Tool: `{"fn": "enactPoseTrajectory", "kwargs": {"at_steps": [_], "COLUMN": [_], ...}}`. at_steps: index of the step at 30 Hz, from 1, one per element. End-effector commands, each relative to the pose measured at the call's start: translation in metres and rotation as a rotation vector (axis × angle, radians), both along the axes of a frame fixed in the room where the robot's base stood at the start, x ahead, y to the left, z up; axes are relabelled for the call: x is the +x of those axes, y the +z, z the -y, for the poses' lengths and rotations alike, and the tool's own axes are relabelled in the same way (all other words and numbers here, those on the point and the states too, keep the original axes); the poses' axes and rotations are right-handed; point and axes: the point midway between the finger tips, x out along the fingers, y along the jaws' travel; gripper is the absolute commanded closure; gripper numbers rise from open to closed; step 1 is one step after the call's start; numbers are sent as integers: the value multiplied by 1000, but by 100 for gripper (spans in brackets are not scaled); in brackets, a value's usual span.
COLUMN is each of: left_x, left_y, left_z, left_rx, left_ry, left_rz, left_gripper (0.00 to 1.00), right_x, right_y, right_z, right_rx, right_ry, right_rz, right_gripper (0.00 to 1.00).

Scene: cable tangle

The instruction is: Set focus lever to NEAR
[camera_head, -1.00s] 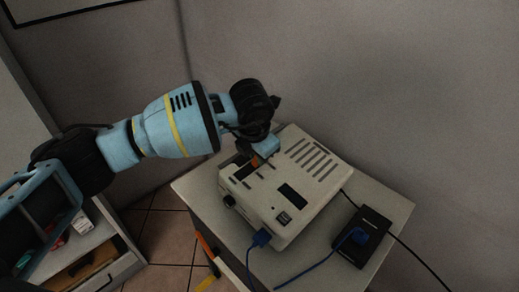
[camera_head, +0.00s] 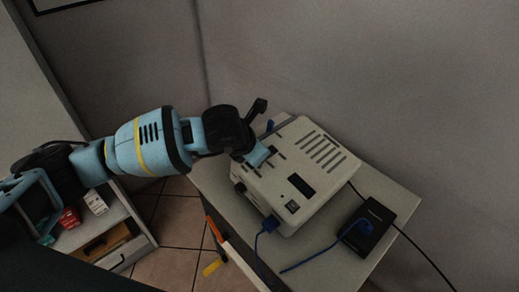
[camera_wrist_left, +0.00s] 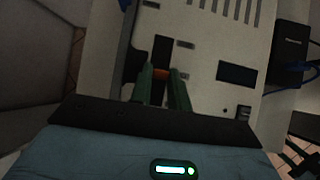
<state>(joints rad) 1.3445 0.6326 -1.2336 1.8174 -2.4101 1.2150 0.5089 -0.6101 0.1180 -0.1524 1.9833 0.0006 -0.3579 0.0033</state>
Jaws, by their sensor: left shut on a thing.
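The beige projector-like box (camera_head: 300,172) stands on a small table, its top carrying vents, a dark window and a dark slot. In the left wrist view the slot (camera_wrist_left: 163,48) runs away from my fingers, with small unreadable labels beside it. The orange lever (camera_wrist_left: 161,73) sits at the part of the slot closest to me, between my fingertips. My left gripper (camera_head: 262,156) reaches down onto the box top from the left; it also shows in the left wrist view (camera_wrist_left: 161,78), shut on the lever. In the head view the fingers hide the lever.
A black box (camera_head: 366,229) with a blue plug lies right of the beige box. A blue cable (camera_head: 312,262) and a black cable run over the table (camera_head: 398,194). A shelf with small boxes stands at left. A wall rises behind.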

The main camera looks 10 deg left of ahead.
Motion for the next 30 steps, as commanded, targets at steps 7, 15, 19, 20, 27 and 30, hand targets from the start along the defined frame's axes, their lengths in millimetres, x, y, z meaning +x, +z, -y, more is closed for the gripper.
{"fn": "enactPoseTrajectory", "kwargs": {"at_steps": [7,15,19,20,27,30], "left_x": [0,0,0,-1,-19,-28], "left_y": [0,0,1,2,29,41], "left_z": [0,0,0,0,-7,-10], "left_rx": [1,1,1,0,0,0], "left_ry": [0,0,0,0,-1,-2], "left_rz": [-1,-1,-1,0,3,2], "left_gripper": [73,60,60,60,60,60], "right_x": [1,1,1,1,4,5], "right_y": [1,1,1,1,4,6], "right_z": [-2,-2,-2,-2,-1,-1], "right_rx": [5,6,6,6,4,2], "right_ry": [-5,-7,-6,-6,-4,-1], "right_rz": [1,2,2,3,10,13], "right_gripper": [64,64,64,64,64,64]}}
